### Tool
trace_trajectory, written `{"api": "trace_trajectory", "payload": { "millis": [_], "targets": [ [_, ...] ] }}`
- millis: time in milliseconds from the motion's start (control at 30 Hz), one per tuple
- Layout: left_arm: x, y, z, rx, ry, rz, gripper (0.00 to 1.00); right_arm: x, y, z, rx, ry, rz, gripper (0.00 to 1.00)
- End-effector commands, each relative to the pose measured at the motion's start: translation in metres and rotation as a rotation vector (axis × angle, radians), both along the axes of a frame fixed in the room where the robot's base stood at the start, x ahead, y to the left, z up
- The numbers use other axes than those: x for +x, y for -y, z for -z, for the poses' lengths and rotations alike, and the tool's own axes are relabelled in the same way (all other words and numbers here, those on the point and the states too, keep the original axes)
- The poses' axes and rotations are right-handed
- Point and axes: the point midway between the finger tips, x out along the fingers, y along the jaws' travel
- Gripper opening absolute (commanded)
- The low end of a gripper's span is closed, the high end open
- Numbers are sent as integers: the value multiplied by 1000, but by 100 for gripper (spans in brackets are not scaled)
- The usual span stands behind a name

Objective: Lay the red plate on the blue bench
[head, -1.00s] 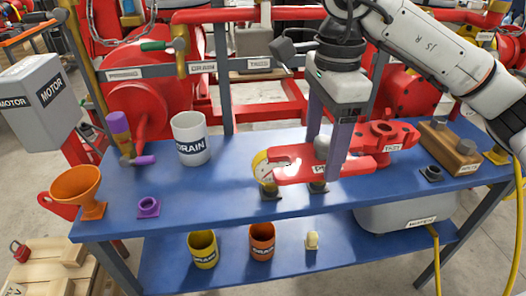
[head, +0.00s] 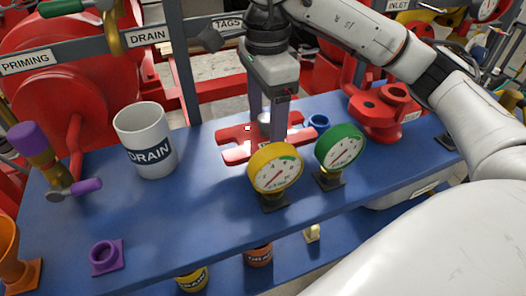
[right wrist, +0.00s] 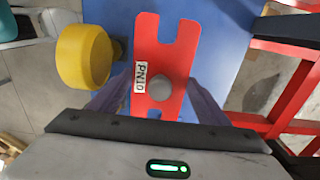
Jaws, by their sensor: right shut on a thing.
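The red plate (head: 236,152) is flat and notched, with a grey knob on top. It is over the blue bench (head: 205,205), behind two gauges; whether it touches the bench I cannot tell. My right gripper (head: 268,122) points down and is shut on the plate's knob. In the right wrist view the plate (right wrist: 165,45) carries a PN10 label, and its grey knob (right wrist: 160,90) shows between my fingers. My left gripper is not in view.
A yellow gauge (head: 274,168) and a green gauge (head: 340,147) stand just in front of the plate. A blue ring (head: 319,122) and a red valve body (head: 383,110) are to its right. A white DRAIN mug (head: 146,140) stands left.

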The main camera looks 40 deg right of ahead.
Motion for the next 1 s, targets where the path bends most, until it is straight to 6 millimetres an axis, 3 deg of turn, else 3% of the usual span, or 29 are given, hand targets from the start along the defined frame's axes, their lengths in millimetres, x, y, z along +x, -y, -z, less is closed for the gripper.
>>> {"api": "trace_trajectory", "payload": {
  "millis": [33,267,500,867,900,1000],
  "targets": [
    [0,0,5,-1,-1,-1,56,0,0,10,3,0,-1,30],
    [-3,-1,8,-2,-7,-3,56,0,0,26,1,2,-1,30],
    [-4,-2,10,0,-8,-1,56,0,0,55,1,2,0,30],
    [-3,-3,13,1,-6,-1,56,1,0,60,1,3,0,30],
    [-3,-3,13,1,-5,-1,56,0,0,61,1,1,0,72],
    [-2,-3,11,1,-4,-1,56,0,0,60,1,1,0,89]
  ]
}}
